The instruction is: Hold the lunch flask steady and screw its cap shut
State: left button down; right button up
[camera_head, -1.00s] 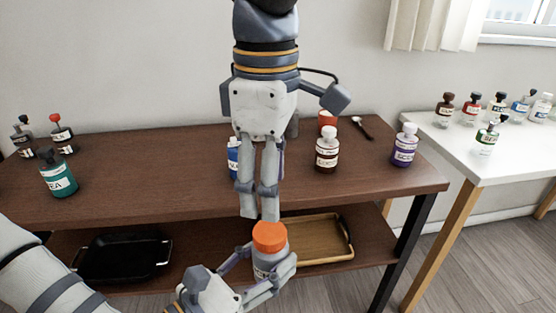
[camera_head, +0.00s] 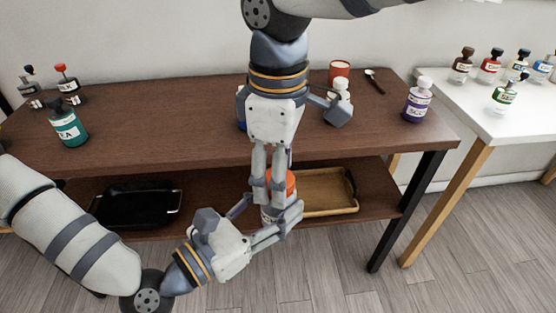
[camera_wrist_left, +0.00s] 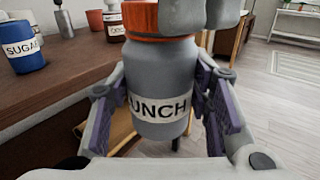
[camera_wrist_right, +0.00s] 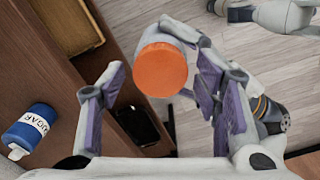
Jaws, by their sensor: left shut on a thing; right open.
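The grey lunch flask (camera_wrist_left: 160,70) is upright in my left gripper (camera_wrist_left: 164,105), its white label reading "UNCH" between the finger pads. It is held in the air in front of the shelf; the head view shows little of it. The orange cap (camera_wrist_right: 162,70) sits on top of the flask and also shows in the head view (camera_head: 290,182). My right gripper (camera_wrist_right: 163,85) is open and points down from above, a finger on either side of the cap. In the head view its fingers (camera_head: 269,198) partly cover cap and flask. I cannot tell whether they touch the cap.
A blue sugar jar (camera_wrist_left: 22,45) is near the edge. The lower shelf holds a black tray (camera_head: 140,208) and a wooden tray (camera_head: 325,190).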

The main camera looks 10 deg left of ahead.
jog(key=c, duration=1.2)
jog(key=o, duration=1.4)
notch_tip(320, 180, up, 12)
jog(key=shift+r, duration=0.1)
